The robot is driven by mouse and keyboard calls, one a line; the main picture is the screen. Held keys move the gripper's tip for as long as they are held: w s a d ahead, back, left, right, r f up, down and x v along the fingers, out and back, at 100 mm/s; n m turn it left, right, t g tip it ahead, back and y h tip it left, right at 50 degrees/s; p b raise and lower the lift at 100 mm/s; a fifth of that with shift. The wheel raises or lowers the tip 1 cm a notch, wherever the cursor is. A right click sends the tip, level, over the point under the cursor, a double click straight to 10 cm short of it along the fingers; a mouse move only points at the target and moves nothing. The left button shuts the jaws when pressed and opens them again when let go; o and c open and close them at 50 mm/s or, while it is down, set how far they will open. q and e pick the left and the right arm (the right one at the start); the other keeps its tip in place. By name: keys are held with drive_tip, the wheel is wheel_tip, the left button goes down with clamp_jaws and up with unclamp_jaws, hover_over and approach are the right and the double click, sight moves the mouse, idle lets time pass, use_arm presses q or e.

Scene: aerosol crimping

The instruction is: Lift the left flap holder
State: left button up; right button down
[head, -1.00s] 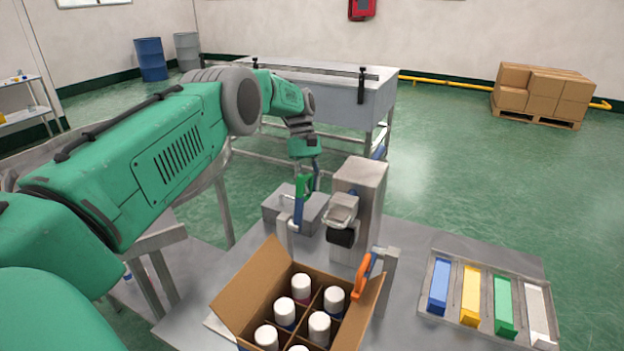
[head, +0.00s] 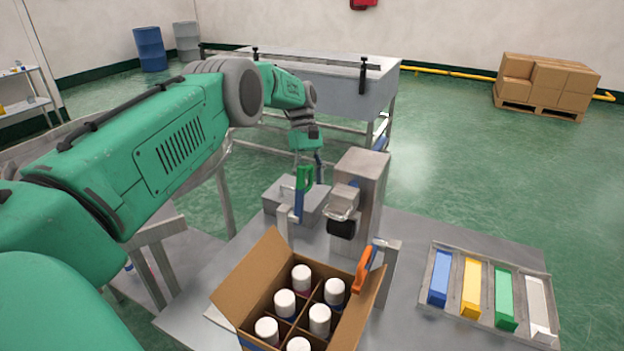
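The left flap holder (head: 299,205) has a green and blue handle that stands roughly upright above a grey post, behind the left side of the open carton (head: 254,285). My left gripper (head: 308,172) reaches down from the far side to the top of this handle. Its fingertips are small and overlap the handle, so I cannot tell whether they are closed on it. The right flap holder (head: 363,268), with an orange handle, sits at the carton's right flap on another grey post. My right gripper is not in view.
White-capped cans (head: 301,273) stand inside the carton. A grey machine column (head: 362,200) and a low metal block (head: 283,193) stand close to my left gripper. A tray (head: 427,289) with blue, yellow, green and white pieces lies at the right. The table between is clear.

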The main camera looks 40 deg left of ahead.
use_arm(q)
drive_tip(key=r, duration=0.8)
drive_tip(key=shift+w+a+r, duration=0.15)
drive_tip(key=shift+a+r, duration=0.05)
drive_tip(key=shift+r, duration=0.2)
drive_tip(key=shift+d+r, duration=0.3)
drive_tip(key=shift+r, duration=0.3)
